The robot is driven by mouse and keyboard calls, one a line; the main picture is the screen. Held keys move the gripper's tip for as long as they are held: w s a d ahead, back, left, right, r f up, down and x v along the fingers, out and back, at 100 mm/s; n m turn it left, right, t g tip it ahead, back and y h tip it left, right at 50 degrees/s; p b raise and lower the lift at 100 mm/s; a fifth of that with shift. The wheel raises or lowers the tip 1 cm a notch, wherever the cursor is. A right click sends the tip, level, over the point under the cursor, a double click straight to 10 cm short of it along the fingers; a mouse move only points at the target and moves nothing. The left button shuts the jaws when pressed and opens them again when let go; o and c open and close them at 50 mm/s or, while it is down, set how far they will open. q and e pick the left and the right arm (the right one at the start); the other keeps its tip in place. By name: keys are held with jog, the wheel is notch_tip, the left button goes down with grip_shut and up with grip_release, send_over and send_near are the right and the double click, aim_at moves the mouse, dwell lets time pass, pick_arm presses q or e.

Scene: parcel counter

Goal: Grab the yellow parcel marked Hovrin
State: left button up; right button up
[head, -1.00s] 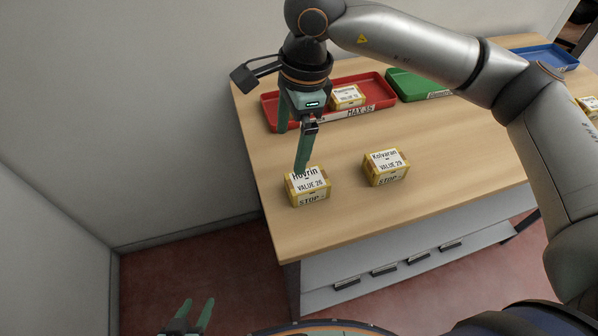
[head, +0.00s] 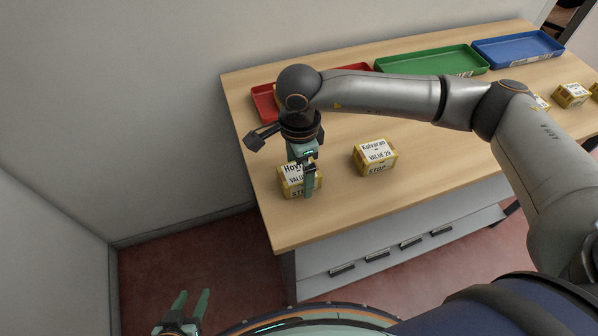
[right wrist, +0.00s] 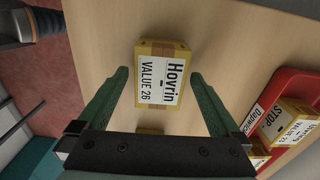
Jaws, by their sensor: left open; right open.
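The yellow Hovrin parcel (head: 290,184), with a white label reading VALUE 26, sits on the wooden counter near its left front corner. My right gripper (head: 308,190) is open above it and hides part of its label in the head view. In the right wrist view the Hovrin parcel (right wrist: 163,75) lies ahead of the fingers of my right gripper (right wrist: 158,92), roughly centred between them and not clasped. My left gripper (head: 190,303) is open and empty, low at the bottom left, away from the counter.
The yellow Kolvaran parcel (head: 375,157) stands right of Hovrin. A red tray (head: 264,102), partly hidden by my arm, a green tray (head: 440,60) and a blue tray (head: 520,48) line the back. More parcels (head: 572,95) stand at the right. The counter's front left corner is bare.

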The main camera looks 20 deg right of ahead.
jog(key=shift+f, duration=0.75)
jog(key=shift+c, duration=0.4)
jog(key=c, duration=1.3)
jog(key=shift+c, duration=0.5)
jog(key=shift+r, duration=0.15)
